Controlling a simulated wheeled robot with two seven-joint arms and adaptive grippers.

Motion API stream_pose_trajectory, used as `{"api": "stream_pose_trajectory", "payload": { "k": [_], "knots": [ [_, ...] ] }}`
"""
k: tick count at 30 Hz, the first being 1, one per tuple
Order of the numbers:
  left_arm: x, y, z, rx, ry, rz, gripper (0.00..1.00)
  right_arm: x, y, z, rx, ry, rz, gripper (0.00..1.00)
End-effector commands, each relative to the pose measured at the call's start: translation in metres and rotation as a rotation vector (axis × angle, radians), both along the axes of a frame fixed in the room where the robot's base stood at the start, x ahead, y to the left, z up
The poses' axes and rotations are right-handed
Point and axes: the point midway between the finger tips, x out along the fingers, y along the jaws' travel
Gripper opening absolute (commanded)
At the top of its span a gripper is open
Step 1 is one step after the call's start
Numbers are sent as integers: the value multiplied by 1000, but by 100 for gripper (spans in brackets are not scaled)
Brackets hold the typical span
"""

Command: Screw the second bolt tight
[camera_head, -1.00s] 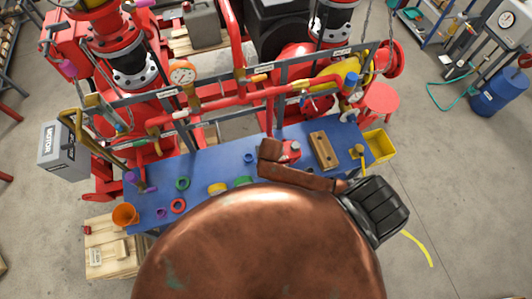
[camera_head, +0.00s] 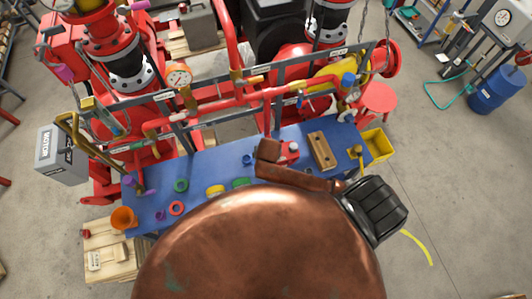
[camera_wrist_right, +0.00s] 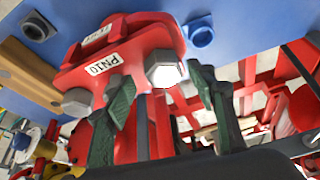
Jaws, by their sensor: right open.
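A red flanged part with a white PN10 label (camera_wrist_right: 103,65) fills the middle of the right wrist view. It carries two hex bolts: a bright-faced one (camera_wrist_right: 165,72) and a grey one (camera_wrist_right: 77,102). My right gripper (camera_wrist_right: 158,85) is open, its dark green fingers on either side of the bright bolt head. I cannot tell whether either finger touches it. In the head view the red part (camera_head: 292,149) sits on the blue bench (camera_head: 215,158), partly covered by my copper arm. My left gripper is not in view.
A wooden block (camera_head: 319,150) lies right of the red part, with a yellow bin (camera_head: 376,143) beyond. Red pump pipework (camera_head: 225,103) stands behind the bench.

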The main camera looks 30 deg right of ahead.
Motion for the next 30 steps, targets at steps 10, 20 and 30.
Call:
{"api": "stream_pose_trajectory", "payload": {
  "k": [10, 20, 30],
  "knots": [
    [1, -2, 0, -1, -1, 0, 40, -23, 12, 64, 3, -5, 0, 52],
    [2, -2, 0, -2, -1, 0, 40, -38, 17, 101, 0, -2, -1, 52],
    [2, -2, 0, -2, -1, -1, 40, -39, 17, 104, -2, 0, -2, 52]
  ]
}}
